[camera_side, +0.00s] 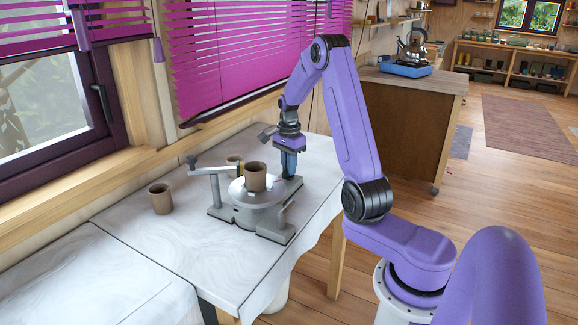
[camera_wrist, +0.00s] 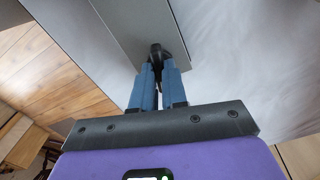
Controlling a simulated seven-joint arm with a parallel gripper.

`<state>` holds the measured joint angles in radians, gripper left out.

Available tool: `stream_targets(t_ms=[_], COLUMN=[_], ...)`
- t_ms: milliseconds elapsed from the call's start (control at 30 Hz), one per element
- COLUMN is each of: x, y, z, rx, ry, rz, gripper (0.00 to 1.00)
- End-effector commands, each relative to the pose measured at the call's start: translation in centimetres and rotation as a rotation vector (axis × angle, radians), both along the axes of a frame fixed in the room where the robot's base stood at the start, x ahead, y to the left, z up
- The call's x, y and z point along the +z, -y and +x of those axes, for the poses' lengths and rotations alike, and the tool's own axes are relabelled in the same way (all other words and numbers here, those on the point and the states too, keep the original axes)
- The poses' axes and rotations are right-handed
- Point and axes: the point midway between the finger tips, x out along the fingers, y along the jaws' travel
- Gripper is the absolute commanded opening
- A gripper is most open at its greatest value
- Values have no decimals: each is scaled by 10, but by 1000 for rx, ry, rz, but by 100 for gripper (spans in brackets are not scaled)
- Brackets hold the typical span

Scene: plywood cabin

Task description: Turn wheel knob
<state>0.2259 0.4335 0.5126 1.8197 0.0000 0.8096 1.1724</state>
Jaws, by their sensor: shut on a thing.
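A small pottery wheel device with a grey base (camera_side: 246,229) stands on the cloth-covered table, with a pale round disc (camera_side: 243,196) on it and a brown clay cup (camera_side: 255,177) upright on the disc. My gripper (camera_side: 289,165) points down at the right rear end of the base. In the wrist view its blue fingers (camera_wrist: 158,78) are closed around a small dark knob (camera_wrist: 156,52) on the grey base, which shows beyond the fingertips. Most of the knob is hidden between the fingers, and in the side view it is hidden by the gripper.
Another brown cup (camera_side: 160,199) stands on the table left of the device, and one more (camera_side: 234,161) is behind the disc. A grey arm (camera_side: 210,169) rises at the device's left. Window and magenta blinds (camera_side: 240,50) border the table's back. The front left of the table is clear.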

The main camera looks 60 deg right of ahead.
Motion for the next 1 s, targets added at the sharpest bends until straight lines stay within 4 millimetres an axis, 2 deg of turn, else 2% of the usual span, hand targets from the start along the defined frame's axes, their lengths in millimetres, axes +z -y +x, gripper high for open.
stream_targets(t_ms=[333,400,433,767,867,1000], x=[1,1,1,2,8,30], y=[1,1,1,0,0,1], z=[0,0,0,0,1,1], rx=[-2,-2,-2,-1,-1,-1], ry=[2,2,2,1,2,5], rz=[-1,-1,-1,-1,-1,-3], gripper=[0,29,38,38,38,38])
